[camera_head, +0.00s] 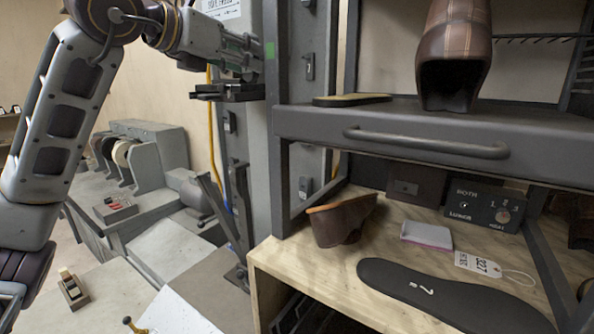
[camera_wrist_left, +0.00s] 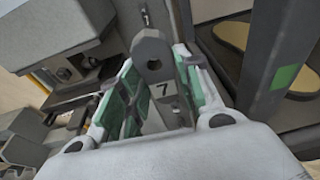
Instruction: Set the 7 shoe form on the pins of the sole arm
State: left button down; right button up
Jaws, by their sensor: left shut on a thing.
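My left gripper (camera_head: 250,56) is high at the left of the shelf unit, beside its upright post. A grey end with a round hole shows beyond the 7. In the head view I cannot make out the form clearly. A flat dark part shows just below the gripper. I cannot make out the sole arm's pins in either view. My right gripper is not in view.
The shelf unit's grey drawer (camera_head: 430,142) has a brown shoe (camera_head: 455,55) above it. On the wooden bench below are a brown leather piece (camera_head: 341,222), a black sole (camera_head: 450,293), a paper tag (camera_head: 478,264) and a control box (camera_head: 482,208). A grey machine (camera_head: 150,150) stands left.

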pick_arm(q)
jog(key=w+a+f+m+h, duration=0.1)
jog(key=w+f, duration=0.2)
jog(key=f, duration=1.2)
jog(key=w+a+f, duration=0.1)
jog(key=w+f, duration=0.3)
jog(key=f, duration=1)
jog(key=s+a+f, duration=0.3)
jog(key=f, duration=0.6)
jog(key=s+a+f+n+y, duration=0.1)
jog(key=s+a+f, duration=0.2)
jog(key=f, duration=0.7)
jog(key=s+a+f+n+t+y, duration=0.1)
jog(key=s+a+f, duration=0.2)
jog(key=f, duration=0.7)
jog(key=shift+s+a+f, duration=0.2)
jog(key=shift+s+a, duration=0.05)
jog(key=shift+s, duration=1)
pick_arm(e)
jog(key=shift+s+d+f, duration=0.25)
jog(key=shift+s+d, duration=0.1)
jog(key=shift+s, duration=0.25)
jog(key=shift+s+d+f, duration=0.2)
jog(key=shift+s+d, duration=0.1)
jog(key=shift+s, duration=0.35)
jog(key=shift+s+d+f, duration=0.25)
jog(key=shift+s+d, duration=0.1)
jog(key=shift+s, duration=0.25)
pick_arm(q)
jog(key=shift+s+d, duration=0.1)
